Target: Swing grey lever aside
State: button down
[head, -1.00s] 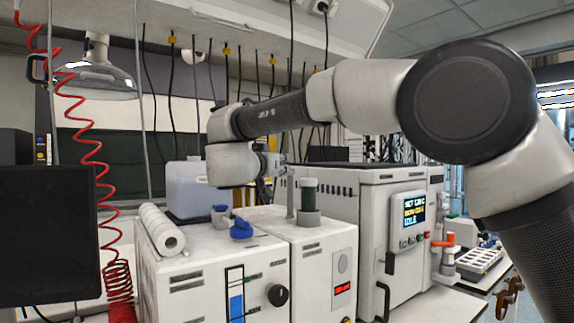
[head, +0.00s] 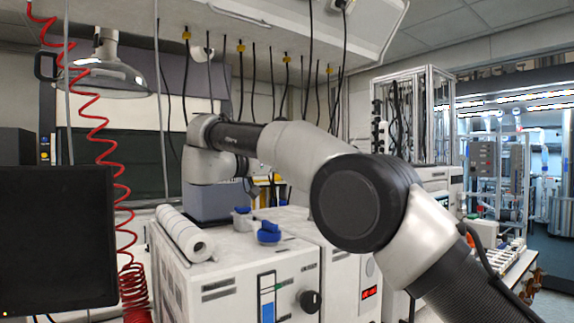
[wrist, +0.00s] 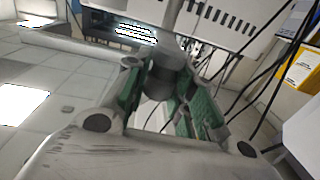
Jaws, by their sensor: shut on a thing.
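In the wrist view, a grey lever (wrist: 172,18) runs down from the top to a rounded grey end between the green-padded fingers of my gripper (wrist: 166,84). My gripper is shut on this lever. In the head view, only the dark tip of my gripper (head: 252,188) shows, beside my pale wrist and above the white reactor units. My arm hides the lever in that view.
A white unit (head: 225,292) with blue caps (head: 268,232), a black knob (head: 310,301) and a white roll (head: 184,235) stands at front. A black monitor (head: 58,240) and red coiled hose (head: 107,150) are at left. Cables hang above.

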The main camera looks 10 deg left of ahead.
jog(key=shift+r, duration=0.1)
jog(key=c, duration=1.2)
grip_release()
jog(key=shift+d, duration=0.1)
jog(key=shift+o, duration=0.2)
jog(key=v, duration=1.2)
